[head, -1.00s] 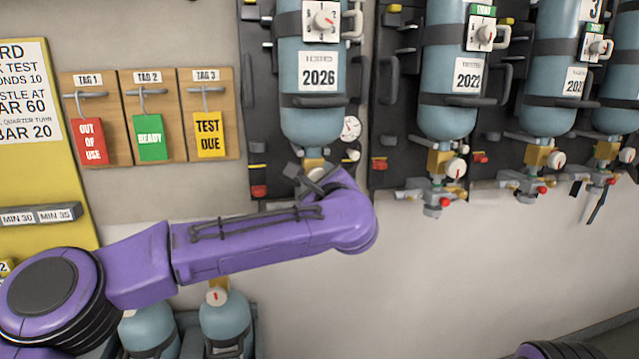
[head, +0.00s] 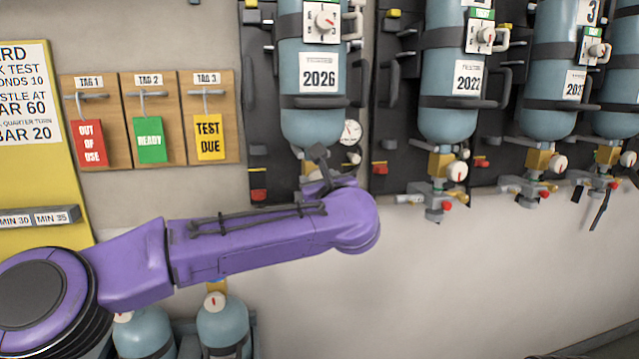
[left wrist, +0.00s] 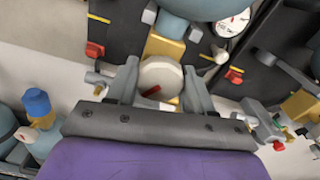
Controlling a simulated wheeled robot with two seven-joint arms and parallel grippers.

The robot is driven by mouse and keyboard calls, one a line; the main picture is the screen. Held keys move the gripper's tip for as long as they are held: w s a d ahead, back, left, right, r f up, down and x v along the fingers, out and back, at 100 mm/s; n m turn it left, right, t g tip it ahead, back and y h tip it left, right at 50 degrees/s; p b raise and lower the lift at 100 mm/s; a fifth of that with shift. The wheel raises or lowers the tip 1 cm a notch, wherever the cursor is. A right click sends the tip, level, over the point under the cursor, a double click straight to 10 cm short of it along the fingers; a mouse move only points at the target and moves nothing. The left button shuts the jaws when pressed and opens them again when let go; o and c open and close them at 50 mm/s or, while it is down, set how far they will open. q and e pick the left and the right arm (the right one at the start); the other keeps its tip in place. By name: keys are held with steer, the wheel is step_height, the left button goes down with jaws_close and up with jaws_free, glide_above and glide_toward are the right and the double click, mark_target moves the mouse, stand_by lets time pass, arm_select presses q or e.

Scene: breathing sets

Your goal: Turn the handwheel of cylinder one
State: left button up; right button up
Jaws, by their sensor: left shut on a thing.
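Cylinder one, the leftmost blue wall cylinder (head: 308,122) with the 2026 label, hangs upright, valve end down. My left gripper (head: 318,168) is at the valve under it, and my wrist covers most of the valve in the head view. In the left wrist view the white handwheel (left wrist: 160,76) with a red mark sits between the two fingers of my left gripper (left wrist: 160,88). The fingers are shut on it from both sides. The brass valve body (left wrist: 165,47) shows behind it. My right gripper is not in view.
More cylinders (head: 450,120) with valves and handwheels hang to the right. A gauge (head: 350,132) is beside cylinder one. Tag boards (head: 145,75) hang at the left. Smaller cylinders (head: 222,325) stand below my left arm. The wall at lower right is clear.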

arm_select(q)
steer(key=shift+r, duration=0.3)
steer(key=o, duration=1)
steer(key=shift+o, duration=0.2)
steer(key=shift+f, duration=0.1)
steer(key=shift+s+d+f, duration=0.1)
steer(key=shift+s+f, duration=0.05)
steer(key=shift+s, duration=0.05)
steer(key=b+v, duration=0.4)
steer(key=v, duration=0.6)
steer(key=shift+s, duration=0.1)
